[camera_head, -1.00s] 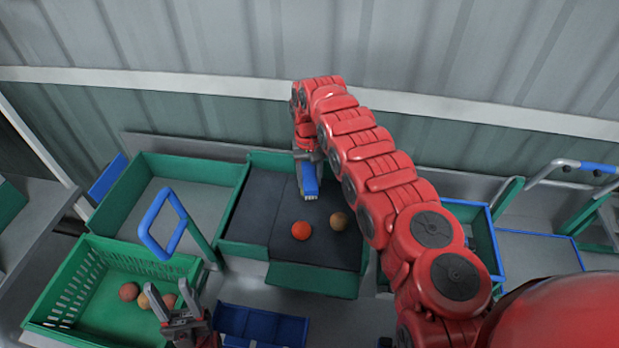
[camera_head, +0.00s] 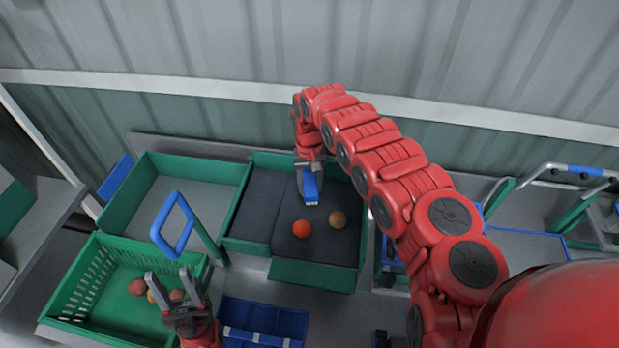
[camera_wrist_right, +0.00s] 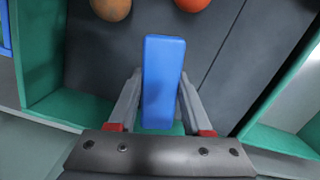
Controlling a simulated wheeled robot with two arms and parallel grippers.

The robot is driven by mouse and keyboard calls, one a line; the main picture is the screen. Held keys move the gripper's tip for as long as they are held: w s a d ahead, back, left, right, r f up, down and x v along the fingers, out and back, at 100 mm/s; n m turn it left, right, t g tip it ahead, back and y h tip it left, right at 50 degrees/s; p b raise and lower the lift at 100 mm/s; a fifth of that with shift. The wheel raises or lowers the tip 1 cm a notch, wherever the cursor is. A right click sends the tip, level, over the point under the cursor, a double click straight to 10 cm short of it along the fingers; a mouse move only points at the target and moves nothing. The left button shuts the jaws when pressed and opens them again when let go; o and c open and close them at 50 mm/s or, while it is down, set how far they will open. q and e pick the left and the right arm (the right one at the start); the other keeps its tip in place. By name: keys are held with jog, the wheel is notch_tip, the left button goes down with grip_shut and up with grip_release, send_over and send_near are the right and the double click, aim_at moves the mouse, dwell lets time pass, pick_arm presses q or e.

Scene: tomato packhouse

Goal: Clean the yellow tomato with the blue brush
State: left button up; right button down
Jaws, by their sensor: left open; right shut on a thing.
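A dull yellow-tan tomato (camera_head: 337,219) lies on the dark mat of the green-walled tray, right of an orange-red tomato (camera_head: 302,229). Both show cut off at the top of the right wrist view, the yellow-tan one (camera_wrist_right: 110,8) on the left and the orange-red one (camera_wrist_right: 192,4) on the right. My right gripper (camera_head: 307,176) is shut on the blue brush (camera_head: 311,190), on the far side of the tomatoes and apart from both. The brush (camera_wrist_right: 163,80) stands between its fingers in the wrist view.
The green slatted crate (camera_head: 90,262) at left holds several brownish tomatoes (camera_head: 137,287). A blue-handled frame (camera_head: 180,222) rises beside it. An empty grey-floored green tray (camera_head: 120,205) adjoins the matted tray (camera_head: 318,275). A blue bin (camera_head: 262,322) stands in front.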

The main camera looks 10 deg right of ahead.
jog(key=shift+s+a+p, duration=0.1)
jog(key=shift+s+p, duration=0.75)
jog(key=shift+p, duration=0.25)
jog(key=shift+s+f+p, duration=0.15)
jog(key=shift+s+p, duration=0.4)
jog(key=shift+w+f, duration=0.1)
